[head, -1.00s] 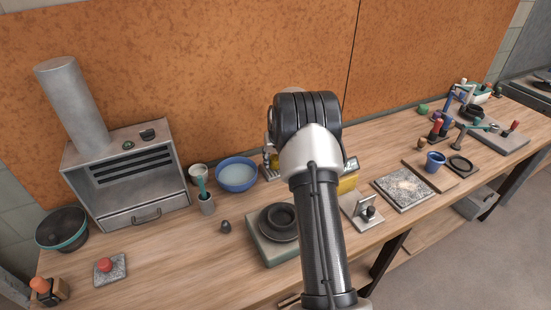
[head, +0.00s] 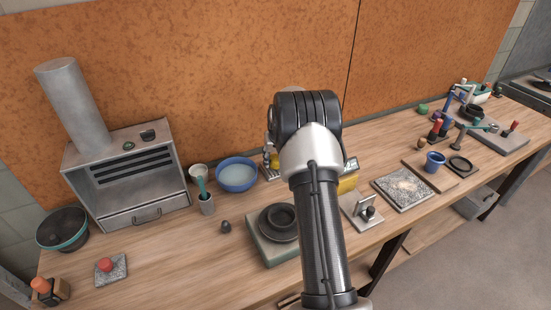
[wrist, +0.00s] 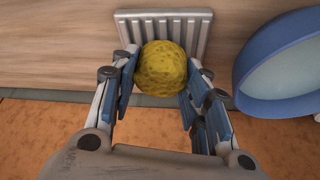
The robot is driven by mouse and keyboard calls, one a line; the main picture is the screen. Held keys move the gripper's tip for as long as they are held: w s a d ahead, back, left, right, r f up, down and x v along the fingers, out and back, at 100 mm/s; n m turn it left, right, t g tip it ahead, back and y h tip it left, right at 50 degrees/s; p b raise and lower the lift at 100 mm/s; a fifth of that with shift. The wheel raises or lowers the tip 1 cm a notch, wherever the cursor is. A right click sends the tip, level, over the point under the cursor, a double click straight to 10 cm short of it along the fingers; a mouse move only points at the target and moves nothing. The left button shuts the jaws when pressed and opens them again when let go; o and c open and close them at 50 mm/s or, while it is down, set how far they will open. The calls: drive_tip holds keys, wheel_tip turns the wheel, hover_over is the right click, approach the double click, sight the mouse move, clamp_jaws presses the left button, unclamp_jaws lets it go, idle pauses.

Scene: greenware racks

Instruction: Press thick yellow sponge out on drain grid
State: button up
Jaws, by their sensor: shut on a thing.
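The yellow sponge (wrist: 162,66) is round and pitted in the wrist view. My gripper (wrist: 159,84) is shut on it, with a blue-padded finger on either side. The pale, slatted drain grid (wrist: 190,32) lies behind the sponge, which covers part of its slats. I cannot tell whether the sponge touches the grid. In the head view my arm hides most of the gripper and grid; a bit of the sponge (head: 274,161) shows left of the arm.
A blue bowl of water (head: 237,175) stands left of the grid in the head view and at right in the wrist view (wrist: 252,75). A yellow block (head: 348,183) is partly behind my arm. A wheel-like dark disc (head: 278,222) sits nearer. The orange wall is close behind.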

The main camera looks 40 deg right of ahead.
sight(275, 157)
drive_tip(key=shift+r+p, duration=1.65)
drive_tip(key=shift+r, duration=1.45)
